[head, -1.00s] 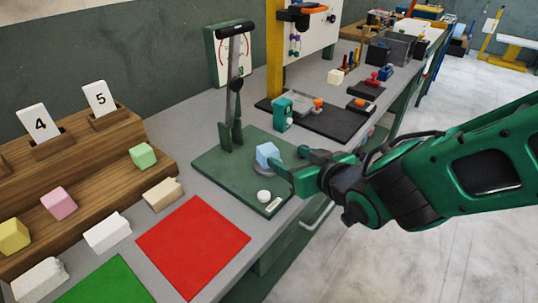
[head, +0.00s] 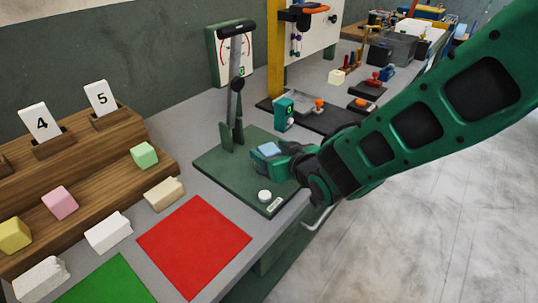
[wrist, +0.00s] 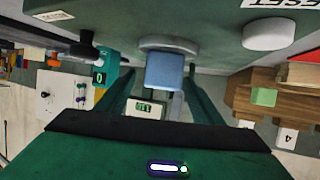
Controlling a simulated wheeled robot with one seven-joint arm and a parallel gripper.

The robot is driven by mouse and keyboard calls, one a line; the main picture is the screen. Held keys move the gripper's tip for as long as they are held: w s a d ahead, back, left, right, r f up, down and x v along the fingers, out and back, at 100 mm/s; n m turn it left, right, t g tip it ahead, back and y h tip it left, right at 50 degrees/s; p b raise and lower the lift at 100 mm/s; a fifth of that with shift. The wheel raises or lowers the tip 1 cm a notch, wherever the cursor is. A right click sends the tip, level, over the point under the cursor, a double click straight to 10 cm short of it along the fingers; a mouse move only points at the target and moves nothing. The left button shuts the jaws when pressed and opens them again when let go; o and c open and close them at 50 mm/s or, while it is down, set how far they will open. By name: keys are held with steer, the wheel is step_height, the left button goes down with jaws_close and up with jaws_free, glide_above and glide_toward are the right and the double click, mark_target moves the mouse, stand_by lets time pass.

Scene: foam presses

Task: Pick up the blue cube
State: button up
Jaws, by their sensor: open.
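The light blue cube (head: 267,151) sits on a round grey pad on the dark green press base (head: 222,172). In the wrist view the blue cube (wrist: 165,72) rests against the round pad (wrist: 168,44), between my two fingers. My gripper (head: 277,160) is low at the right side of the pad, with its fingers open on either side of the cube. In the wrist view the fingers (wrist: 160,88) show gaps to the cube on both sides. The far finger is partly hidden by the cube in the head view.
The press lever (head: 236,90) stands upright behind the cube. A white round knob (head: 264,197) is at the base's front. A teal counter box (head: 284,114) stands behind. Red (head: 194,247) and green mats lie in front. A wooden stepped rack (head: 75,190) holds foam pieces at left.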

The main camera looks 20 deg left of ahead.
steer(key=shift+w+a+f, duration=0.2)
steer(key=shift+w+a, duration=0.15)
steer(key=shift+a, duration=0.05)
steer(key=c, duration=1.2)
steer(key=shift+r, duration=0.1)
